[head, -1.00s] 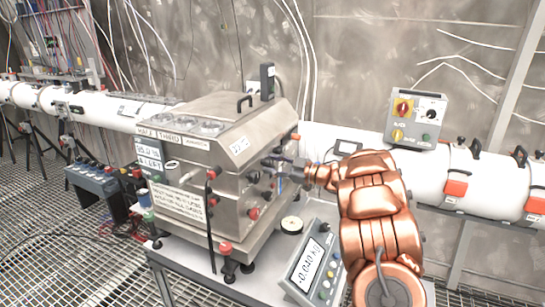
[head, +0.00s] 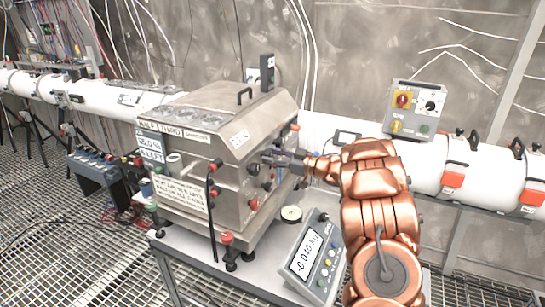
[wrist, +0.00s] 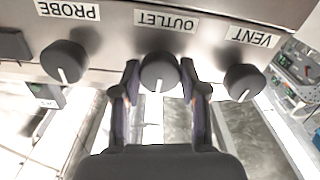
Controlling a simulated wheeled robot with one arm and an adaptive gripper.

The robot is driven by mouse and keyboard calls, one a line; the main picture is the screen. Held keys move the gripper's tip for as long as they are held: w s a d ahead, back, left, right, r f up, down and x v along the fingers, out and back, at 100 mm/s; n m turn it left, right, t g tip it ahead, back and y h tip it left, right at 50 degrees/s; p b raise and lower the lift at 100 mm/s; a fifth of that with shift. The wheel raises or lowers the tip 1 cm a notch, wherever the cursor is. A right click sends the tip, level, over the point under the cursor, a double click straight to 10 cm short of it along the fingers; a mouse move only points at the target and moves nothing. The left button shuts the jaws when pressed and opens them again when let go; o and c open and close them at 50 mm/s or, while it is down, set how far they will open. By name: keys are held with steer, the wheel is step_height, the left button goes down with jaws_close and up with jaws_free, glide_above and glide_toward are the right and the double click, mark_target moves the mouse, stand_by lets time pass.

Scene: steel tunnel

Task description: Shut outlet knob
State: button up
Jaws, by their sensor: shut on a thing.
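The outlet knob (wrist: 159,72) is a dark round knob with a white pointer line, on the steel panel below the label OUTLET, which reads upside down in the wrist view. My gripper (wrist: 160,82) has one finger on each side of this knob and is shut on it. The knob's white line points down in the wrist picture. In the head view my gripper (head: 270,158) reaches the right side of the steel box (head: 225,155); the knob itself is hard to make out there.
The probe knob (wrist: 64,61) and the vent knob (wrist: 243,82) flank the outlet knob closely. In the head view a scale display (head: 311,257) and a small round disc (head: 291,214) stand on the cart. A grey control box (head: 417,108) is mounted behind my arm.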

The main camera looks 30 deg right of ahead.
steer(key=shift+f, duration=0.1)
steer(key=o, duration=1.1)
steer(key=shift+o, duration=0.2)
steer(key=v, duration=1.2)
